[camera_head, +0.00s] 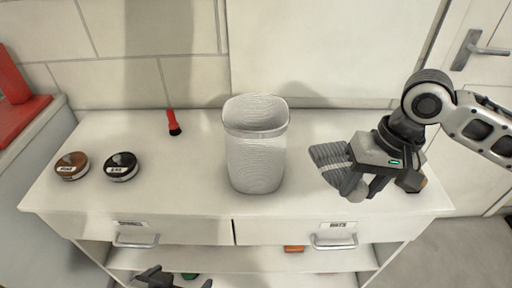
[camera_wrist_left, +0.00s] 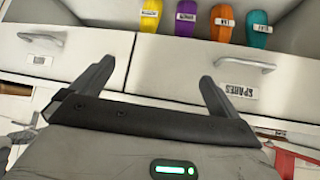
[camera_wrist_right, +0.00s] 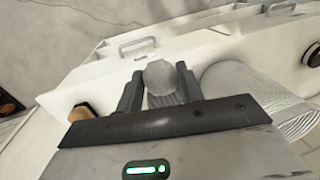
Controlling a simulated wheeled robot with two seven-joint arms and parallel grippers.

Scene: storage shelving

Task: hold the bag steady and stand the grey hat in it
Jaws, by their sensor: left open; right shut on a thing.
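The bag (camera_head: 256,160) is a pale, ribbed, open-topped container standing upright in the middle of the cabinet top. It also shows at the right of the right wrist view (camera_wrist_right: 255,95). The grey hat (camera_head: 328,158) is ribbed knit with a round pompom (camera_wrist_right: 160,76). My right gripper (camera_head: 362,188) is shut on the hat, to the right of the bag and apart from it. The pompom is between its fingers in the right wrist view. My left gripper (camera_head: 180,279) is open and empty, low in front of the cabinet, and faces the drawer fronts in the left wrist view (camera_wrist_left: 155,75).
Two round labelled tins, brown (camera_head: 72,165) and black (camera_head: 122,166), stand on the left of the top. Drawers with handles (camera_head: 136,241) front the cabinet. Several coloured, tagged things (camera_wrist_left: 186,18) show in the left wrist view.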

